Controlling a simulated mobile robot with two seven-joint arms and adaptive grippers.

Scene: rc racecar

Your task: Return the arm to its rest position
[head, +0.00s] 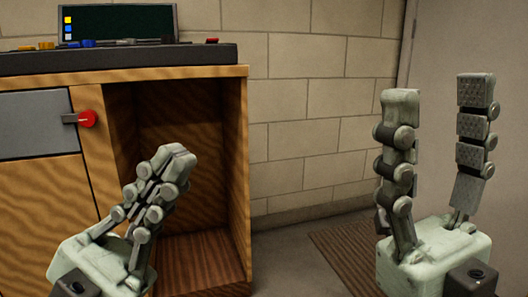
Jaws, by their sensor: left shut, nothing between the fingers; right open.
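My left gripper (172,153) is shut and empty. It points up in front of the open compartment of a wooden cabinet (250,170), at the lower left of the head view. My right gripper (437,85) is open and empty, its two fingers pointing up at the right. It stands apart from the cabinet, in front of the wall and floor. Most of both arms is out of the picture.
The cabinet has a grey door (35,125) with a red knob (88,118). Small coloured parts lie on its dark top (140,57), with a dark panel (120,22) behind. A brown slatted mat (345,255) lies on the floor. A block wall (300,90) stands behind.

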